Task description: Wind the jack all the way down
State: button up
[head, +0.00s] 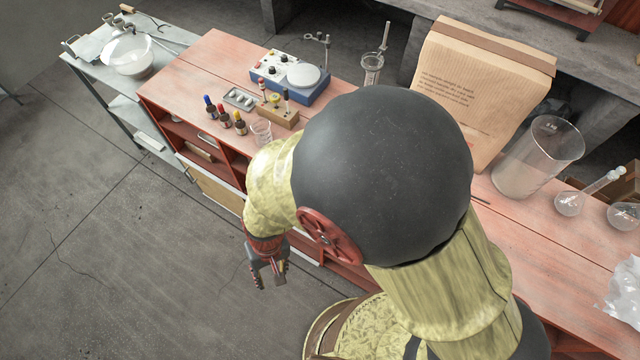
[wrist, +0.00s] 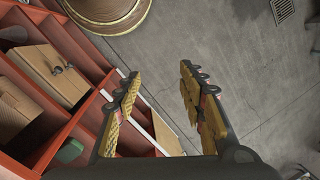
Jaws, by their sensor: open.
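I cannot make out the jack in either view; my own arm covers much of the middle of the bench in the head view. My gripper (head: 268,272) hangs in front of the bench, low over the floor, pointing down. In the wrist view its two fingers (wrist: 160,80) are spread apart with only bare floor between them. It is empty and touches nothing that I can see.
The red bench (head: 205,70) holds a blue stirrer (head: 290,77), dropper bottles (head: 224,118), a paper sack (head: 480,90) and a large beaker (head: 538,158). Open red shelves (wrist: 85,125) with a wooden drawer (wrist: 50,72) stand left of my gripper. Floor (head: 130,250) is clear.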

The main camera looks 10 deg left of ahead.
jog(key=w+a+f+m+t+y, duration=0.1)
jog(key=a+f+m+t, duration=0.1)
jog(key=a+f, duration=0.3)
jog(key=w+a+f+m+t, duration=0.1)
jog(key=a+f+m+t, duration=0.1)
jog(key=f, duration=0.5)
jog(key=w+d+f+m+t, duration=0.2)
jog(key=w+f+m+t, duration=0.3)
jog(key=w, duration=0.4)
jog(key=w+d+r+m+t+h, duration=0.3)
jog(key=w+d+r+t+h, duration=0.15)
jog(key=r, duration=0.55)
jog(key=w+d+r+m+t+h, duration=0.35)
jog(key=d+r+t, duration=0.2)
jog(key=r, duration=0.35)
jog(key=x, duration=0.8)
jog(key=shift+d+r+b, duration=0.2)
jog(key=shift+d+b, duration=0.2)
jog(key=shift+c, duration=0.4)
grip_shut()
